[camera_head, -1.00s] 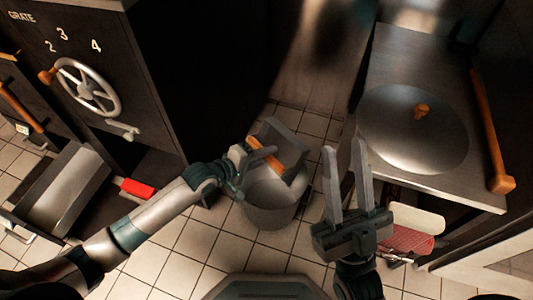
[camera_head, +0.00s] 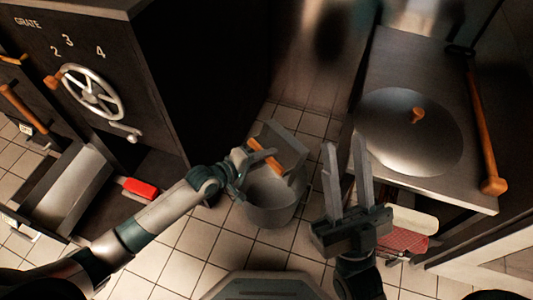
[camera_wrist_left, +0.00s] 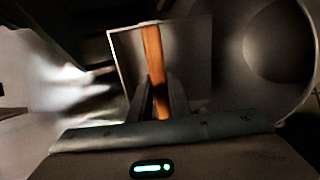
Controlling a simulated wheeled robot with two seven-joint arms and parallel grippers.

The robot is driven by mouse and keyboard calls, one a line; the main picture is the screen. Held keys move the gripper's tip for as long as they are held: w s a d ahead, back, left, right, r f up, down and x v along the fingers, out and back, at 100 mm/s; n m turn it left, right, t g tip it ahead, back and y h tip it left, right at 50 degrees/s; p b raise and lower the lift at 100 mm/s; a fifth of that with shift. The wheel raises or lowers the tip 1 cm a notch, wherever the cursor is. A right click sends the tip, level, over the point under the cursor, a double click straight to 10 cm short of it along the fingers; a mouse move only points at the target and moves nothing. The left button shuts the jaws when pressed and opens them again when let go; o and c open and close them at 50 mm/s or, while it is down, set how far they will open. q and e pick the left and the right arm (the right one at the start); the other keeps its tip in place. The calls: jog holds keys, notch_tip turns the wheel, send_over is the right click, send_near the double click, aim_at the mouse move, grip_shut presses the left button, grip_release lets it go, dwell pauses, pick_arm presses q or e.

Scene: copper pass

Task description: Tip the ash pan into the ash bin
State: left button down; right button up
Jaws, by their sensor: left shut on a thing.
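The ash pan (camera_head: 291,140) is a grey metal box with a wooden handle (camera_head: 262,155). My left gripper (camera_head: 246,160) is shut on that handle and holds the pan tilted at the back of the ash bin's mouth. The ash bin (camera_head: 268,212) is a round grey bucket standing on the tiled floor, its inside partly visible below the pan. In the left wrist view the handle (camera_wrist_left: 156,60) runs between the fingers, with the pan behind it and the round bin at right. No ash can be made out. My right gripper (camera_head: 346,145) is open and empty, right of the bin.
A dark stove with a handwheel (camera_head: 90,92) and an open drawer (camera_head: 62,190) stands at left, a red-handled tool (camera_head: 140,188) beside it. At right, a counter (camera_head: 400,52) carries a round lid (camera_head: 410,140) and a wooden-handled tool (camera_head: 484,130). Bare tiles surround the bin.

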pick_arm(q)
jog(key=shift+r, duration=0.25)
notch_tip(320, 180, up, 3)
jog(key=p, duration=0.3)
jog(key=shift+f, duration=0.1)
jog(key=shift+f+b, duration=0.75)
jog(key=shift+f, duration=0.85)
jog(key=shift+r, duration=0.1)
notch_tip(320, 180, up, 3)
jog(key=p, duration=0.3)
jog(key=shift+r, duration=0.1)
